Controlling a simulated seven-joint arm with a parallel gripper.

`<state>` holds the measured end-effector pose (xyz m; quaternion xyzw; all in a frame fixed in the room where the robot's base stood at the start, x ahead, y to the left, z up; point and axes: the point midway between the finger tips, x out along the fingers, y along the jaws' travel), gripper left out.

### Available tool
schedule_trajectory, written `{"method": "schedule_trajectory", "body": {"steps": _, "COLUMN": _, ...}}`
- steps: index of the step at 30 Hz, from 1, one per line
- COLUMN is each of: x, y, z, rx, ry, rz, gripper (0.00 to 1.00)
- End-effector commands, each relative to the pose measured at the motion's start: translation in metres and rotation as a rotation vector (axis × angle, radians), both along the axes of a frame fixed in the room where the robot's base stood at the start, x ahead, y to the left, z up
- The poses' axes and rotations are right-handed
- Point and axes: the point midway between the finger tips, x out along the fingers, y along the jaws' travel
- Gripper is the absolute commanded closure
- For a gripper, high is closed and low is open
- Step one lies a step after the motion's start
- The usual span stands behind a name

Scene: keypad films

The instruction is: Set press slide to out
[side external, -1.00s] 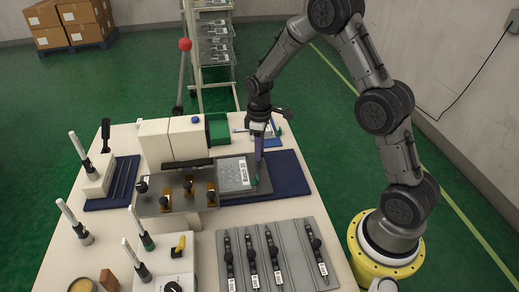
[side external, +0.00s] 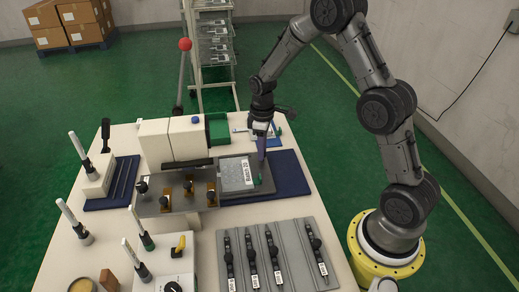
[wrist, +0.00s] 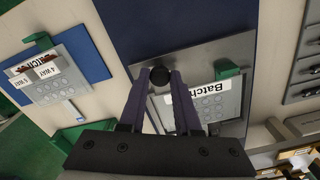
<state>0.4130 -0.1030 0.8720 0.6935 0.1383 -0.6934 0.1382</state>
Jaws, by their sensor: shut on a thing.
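The press slide (side external: 240,182) is a flat grey plate lying on a blue mat. It carries a grey film with a white "Batch" label (wrist: 190,98) and a green tab (wrist: 228,70). My gripper (side external: 261,156) points down at the slide's right end. In the wrist view my gripper (wrist: 160,80) has its two purple-grey fingers shut on a round black knob (wrist: 159,73) at the slide's end. The press (side external: 172,138) has white blocks behind the slide, at the back left. The fingers hide part of the slide.
A grey plate with orange clamps (side external: 178,197) stands left of the slide. In front is a grey tray (side external: 272,256) with several black tools. A second film holder (wrist: 62,75) lies close by in the wrist view. Upright handles stand at left. Blue mat (side external: 287,172) is bare right of the slide.

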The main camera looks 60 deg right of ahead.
Motion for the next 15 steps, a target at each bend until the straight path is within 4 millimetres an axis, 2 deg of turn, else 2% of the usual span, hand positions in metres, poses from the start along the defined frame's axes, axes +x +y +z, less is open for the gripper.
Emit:
{"method": "schedule_trajectory", "body": {"steps": 9, "x": -0.057, "y": -0.06, "z": 0.002, "rx": -0.002, "ry": -0.003, "rz": -0.008, "gripper": 1.0}}
{"method": "schedule_trajectory", "body": {"steps": 15, "x": -0.073, "y": -0.075, "z": 0.001, "rx": -0.003, "ry": -0.003, "rz": -0.003, "gripper": 1.0}}
